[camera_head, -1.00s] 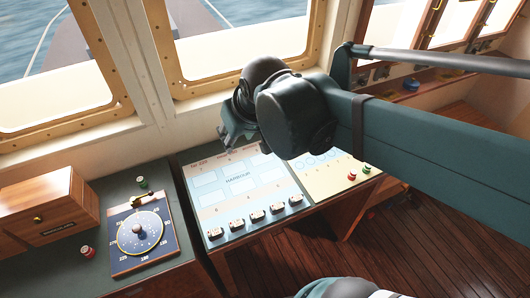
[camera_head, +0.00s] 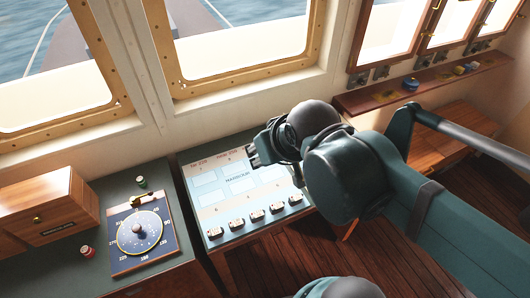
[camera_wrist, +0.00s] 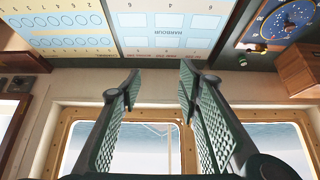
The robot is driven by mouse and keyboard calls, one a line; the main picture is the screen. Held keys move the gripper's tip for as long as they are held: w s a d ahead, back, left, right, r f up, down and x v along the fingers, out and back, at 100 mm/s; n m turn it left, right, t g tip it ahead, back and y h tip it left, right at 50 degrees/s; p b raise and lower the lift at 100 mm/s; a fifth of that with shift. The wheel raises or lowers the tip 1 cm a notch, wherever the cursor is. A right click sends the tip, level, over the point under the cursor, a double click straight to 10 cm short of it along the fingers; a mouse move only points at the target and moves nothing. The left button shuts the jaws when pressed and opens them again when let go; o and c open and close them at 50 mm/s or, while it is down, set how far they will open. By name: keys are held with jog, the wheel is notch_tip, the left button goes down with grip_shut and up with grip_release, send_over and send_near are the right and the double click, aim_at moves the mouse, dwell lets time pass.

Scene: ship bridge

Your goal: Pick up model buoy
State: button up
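Two small objects could be the model buoy; I cannot tell which from their size. A green one (camera_head: 142,182) stands on the left console behind the round dial, and a red one (camera_head: 87,251) stands at the dial's left. The green one also shows in the wrist view (camera_wrist: 243,62). My gripper (camera_head: 256,152) is over the far part of the chart panel, right of both and apart from them. In the wrist view its two fingers (camera_wrist: 160,72) are spread with nothing between them. My arm hides the panel's right side.
The dial board (camera_head: 140,236) and a wooden box (camera_head: 45,208) share the left console. The chart panel (camera_head: 228,190) has a row of switches along its front. Windows rise behind. A shelf (camera_head: 385,97) at right holds small blue and yellow items.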

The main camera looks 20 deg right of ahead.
jog(key=shift+d, duration=0.1)
dwell(0.3)
jog(key=w+d+f+m+g+h+b, duration=0.15)
jog(key=d+f+m, duration=0.25)
jog(key=d, duration=0.5)
jog(key=w+d+f+m+g+p, duration=0.1)
jog(key=w+d+f+m+g, duration=0.3)
jog(key=d, duration=0.6)
jog(key=s+d+f+m, duration=0.1)
jog(key=s+d+f, duration=0.1)
jog(key=d+f, duration=0.2)
jog(key=s+d+f+m+b, duration=0.1)
jog(key=s+d+f+m, duration=0.1)
jog(key=d+f, duration=0.3)
jog(key=s+d+f+m+g, duration=0.1)
jog(key=d+f, duration=0.3)
jog(key=d, duration=0.5)
jog(key=shift+s+d+f+m, duration=0.15)
jog(key=shift+s+f+m, duration=0.2)
jog(key=shift+s+m, duration=0.2)
jog(key=shift+s+d+f+m, duration=0.2)
jog(key=shift+d+f+m, duration=0.05)
jog(key=shift+d+f, duration=0.05)
jog(key=shift+w+d+f, duration=0.1)
jog(key=shift+d+f, duration=0.05)
jog(key=shift+f, duration=1.15)
